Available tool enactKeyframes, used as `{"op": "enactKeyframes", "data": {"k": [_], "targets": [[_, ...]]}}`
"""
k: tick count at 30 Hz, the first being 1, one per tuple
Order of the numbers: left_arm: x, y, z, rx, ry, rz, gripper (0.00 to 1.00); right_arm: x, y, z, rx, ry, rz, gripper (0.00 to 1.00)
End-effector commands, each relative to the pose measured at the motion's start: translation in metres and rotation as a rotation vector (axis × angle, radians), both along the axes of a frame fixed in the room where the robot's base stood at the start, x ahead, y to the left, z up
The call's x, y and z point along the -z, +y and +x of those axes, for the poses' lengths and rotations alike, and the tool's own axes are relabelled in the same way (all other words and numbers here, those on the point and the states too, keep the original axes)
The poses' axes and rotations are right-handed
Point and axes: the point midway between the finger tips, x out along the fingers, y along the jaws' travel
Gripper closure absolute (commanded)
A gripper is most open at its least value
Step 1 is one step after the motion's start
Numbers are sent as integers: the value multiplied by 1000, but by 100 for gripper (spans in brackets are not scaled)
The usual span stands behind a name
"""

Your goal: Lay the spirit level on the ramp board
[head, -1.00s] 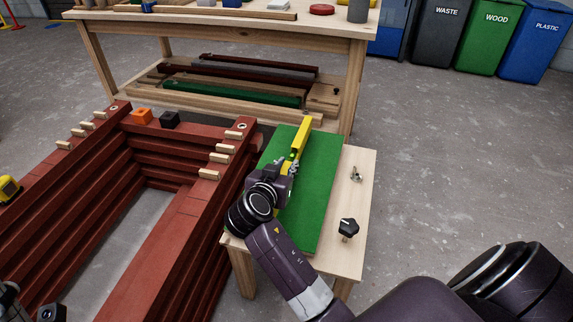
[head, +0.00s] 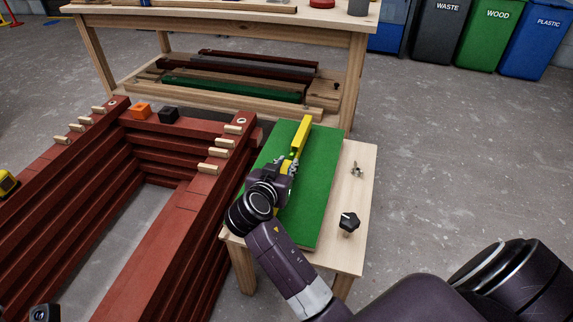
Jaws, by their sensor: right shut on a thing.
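The yellow spirit level (head: 300,134) lies lengthwise along the green ramp board (head: 317,188); whether it touches the board or hovers just above cannot be told. My right gripper (head: 288,168) is shut on the level, over the board, and my wrist hides the level's near end. The board lies on a small pale wooden table (head: 350,205), beside the red batten frame.
A black knob (head: 348,222) and a small metal fitting (head: 356,169) are on the table's right side. The stacked red battens (head: 185,235) stand close on the left, with wooden pegs on top. A workbench (head: 215,20) stands behind. The floor at right is clear.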

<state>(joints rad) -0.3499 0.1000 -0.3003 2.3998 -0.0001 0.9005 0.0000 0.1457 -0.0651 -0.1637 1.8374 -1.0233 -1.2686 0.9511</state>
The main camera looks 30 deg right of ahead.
Motion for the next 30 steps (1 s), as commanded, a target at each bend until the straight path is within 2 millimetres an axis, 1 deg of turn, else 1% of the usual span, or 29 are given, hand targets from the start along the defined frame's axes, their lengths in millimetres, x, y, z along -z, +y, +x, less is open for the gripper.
{"op": "enactKeyframes", "data": {"k": [11, 12, 17, 18, 26, 29, 30], "targets": [[5, 0, 0, 0, 1, 0, 69, 6, 0, 0, 0, -2, -1, 100], [5, 0, 0, 0, 1, 0, 69, 5, 0, 0, 0, -2, -1, 81], [5, 0, 0, 1, 1, 0, 69, 5, 0, 0, 0, -1, -2, 63], [5, 0, 0, 1, 2, 0, 69, 5, 0, 0, 0, -1, -1, 61], [4, 0, 0, -1, 0, 0, 69, 6, 0, 0, 0, 1, 2, 61], [4, 0, 0, -1, -1, 0, 69, -1, 0, 0, 0, -2, 2, 61], [4, 0, 0, -1, 0, 0, 69, -7, 1, 1, 0, -3, 3, 61]]}}
